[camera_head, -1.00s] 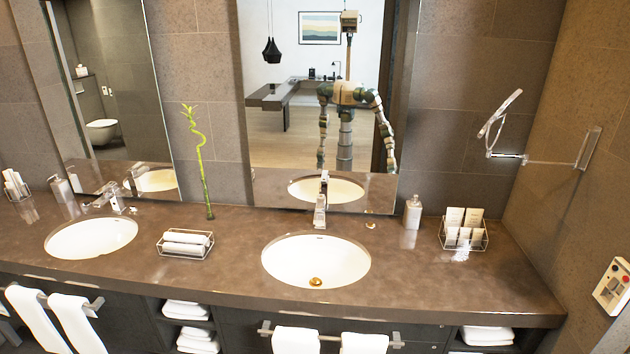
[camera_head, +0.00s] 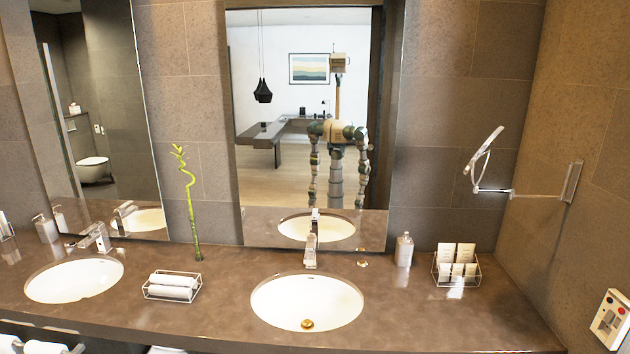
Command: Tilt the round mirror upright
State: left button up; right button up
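The round mirror (camera_head: 483,160) is at the right, on a metal arm that reaches out from a bracket (camera_head: 572,182) on the right wall. It is seen nearly edge-on and leans, with its top toward the right. It hangs above the right end of the counter. Neither of my grippers shows directly in the view. My body and both hanging arms appear only as a small reflection in the large wall mirror (camera_head: 262,172), too small to tell the finger state.
The brown counter (camera_head: 215,318) holds two sinks, the nearer one (camera_head: 307,302) in the middle. A soap bottle (camera_head: 403,249) and a wire basket of packets (camera_head: 456,266) stand below the round mirror. A towel basket (camera_head: 172,286) and a bamboo stem (camera_head: 191,205) are further left.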

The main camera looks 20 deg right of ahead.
aim_at(483, 151)
jog(key=z, duration=1.85)
jog(key=i, duration=0.1)
